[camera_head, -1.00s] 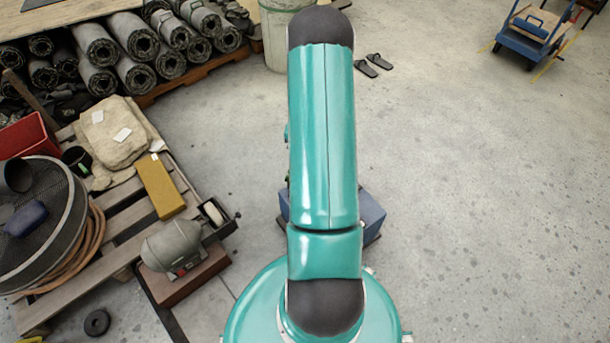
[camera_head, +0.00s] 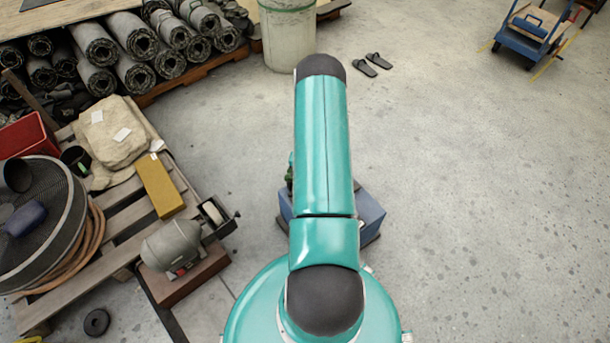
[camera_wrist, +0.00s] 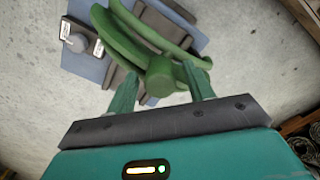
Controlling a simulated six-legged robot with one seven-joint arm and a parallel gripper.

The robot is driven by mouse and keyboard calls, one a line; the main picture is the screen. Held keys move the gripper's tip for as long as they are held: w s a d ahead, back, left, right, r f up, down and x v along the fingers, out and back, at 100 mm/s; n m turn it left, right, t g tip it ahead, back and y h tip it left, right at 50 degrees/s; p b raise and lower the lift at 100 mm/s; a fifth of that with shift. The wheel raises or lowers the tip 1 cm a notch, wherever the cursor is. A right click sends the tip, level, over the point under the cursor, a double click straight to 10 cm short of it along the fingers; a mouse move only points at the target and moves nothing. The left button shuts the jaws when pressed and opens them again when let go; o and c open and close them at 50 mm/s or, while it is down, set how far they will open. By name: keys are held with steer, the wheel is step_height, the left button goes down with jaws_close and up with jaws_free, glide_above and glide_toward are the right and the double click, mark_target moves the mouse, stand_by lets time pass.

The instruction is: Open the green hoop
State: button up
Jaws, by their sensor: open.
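The green hoop (camera_wrist: 122,37) shows in the wrist view as curved green bars above a blue-grey base. A round green stub (camera_wrist: 160,74) on it faces the camera. My gripper (camera_wrist: 160,72) is open, its two green fingers on either side of the stub in the picture. I cannot tell whether the fingers touch it or how far along it they reach. In the head view the blue base (camera_head: 370,212) stands behind my arm, and only a small green part (camera_head: 290,172) shows at its left. My gripper is hidden there.
A grey motor-like machine (camera_head: 172,245) sits left of the base, beside a wooden pallet (camera_head: 122,222) with a yellow block (camera_head: 158,185). Rolled sheets (camera_head: 130,60) and a pale bin (camera_head: 288,35) stand at the back.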

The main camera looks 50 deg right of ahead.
steer(key=shift+f, duration=0.25)
steer(key=shift+c, duration=0.2)
jaws_close()
steer(key=shift+r, duration=0.1)
